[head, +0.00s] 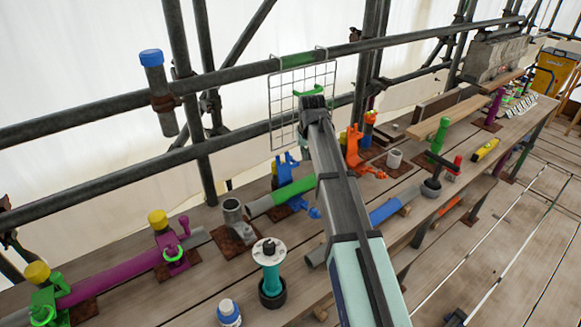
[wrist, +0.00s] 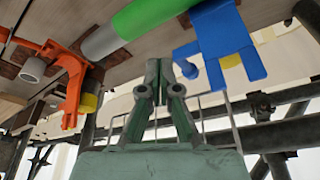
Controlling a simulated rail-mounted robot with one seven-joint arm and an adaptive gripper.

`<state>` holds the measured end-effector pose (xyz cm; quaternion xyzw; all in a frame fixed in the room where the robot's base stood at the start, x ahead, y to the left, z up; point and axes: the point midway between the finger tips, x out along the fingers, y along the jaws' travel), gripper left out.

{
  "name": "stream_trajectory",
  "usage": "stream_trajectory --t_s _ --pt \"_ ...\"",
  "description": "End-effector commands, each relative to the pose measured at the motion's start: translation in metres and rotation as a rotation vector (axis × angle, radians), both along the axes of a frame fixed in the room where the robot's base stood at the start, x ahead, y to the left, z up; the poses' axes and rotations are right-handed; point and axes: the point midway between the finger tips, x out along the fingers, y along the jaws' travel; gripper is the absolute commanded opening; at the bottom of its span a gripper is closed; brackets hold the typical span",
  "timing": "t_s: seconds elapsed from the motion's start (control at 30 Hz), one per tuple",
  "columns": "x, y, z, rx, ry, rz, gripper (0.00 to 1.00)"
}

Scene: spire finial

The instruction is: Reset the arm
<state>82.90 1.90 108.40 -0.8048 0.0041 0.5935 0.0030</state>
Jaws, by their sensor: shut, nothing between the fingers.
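My arm reaches up from the bottom of the head view. Its far end (head: 313,103) is in front of a wire mesh panel (head: 325,76) that hangs on the scaffold rail. In the wrist view my gripper (wrist: 158,66) is shut, its two fingers together and nothing held between them. The wrist view looks upside down, with the plank surface at the top. There a green-and-grey pipe (wrist: 145,16), a blue clamp (wrist: 222,42) and an orange clamp (wrist: 70,75) lie beyond the fingertips. I see no contact with them.
The plank bench carries a white-topped teal tool (head: 270,262), a purple pipe (head: 115,277), a grey cup (head: 394,158) and a yellow level (head: 485,150). Scaffold tubes (head: 95,120) run close behind. Bare deck (head: 500,240) is at the right.

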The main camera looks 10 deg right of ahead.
Motion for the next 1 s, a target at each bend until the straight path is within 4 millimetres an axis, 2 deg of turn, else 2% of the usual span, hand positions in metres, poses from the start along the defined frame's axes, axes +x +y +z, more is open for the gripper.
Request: stream_trajectory --t_s 0.63,0.73,0.87,0.97,1.0 --pt "-0.002 -0.001 0.005 0.0 0.0 0.0 0.0" --pt "-0.003 -0.008 0.001 -0.006 0.003 -0.008 0.0" --pt "-0.004 -0.04 -0.017 -0.036 0.013 -0.047 0.0" --pt "-0.009 -0.083 -0.04 -0.076 0.028 -0.096 0.0" --pt "-0.012 -0.104 -0.051 -0.096 0.035 -0.12 0.0"
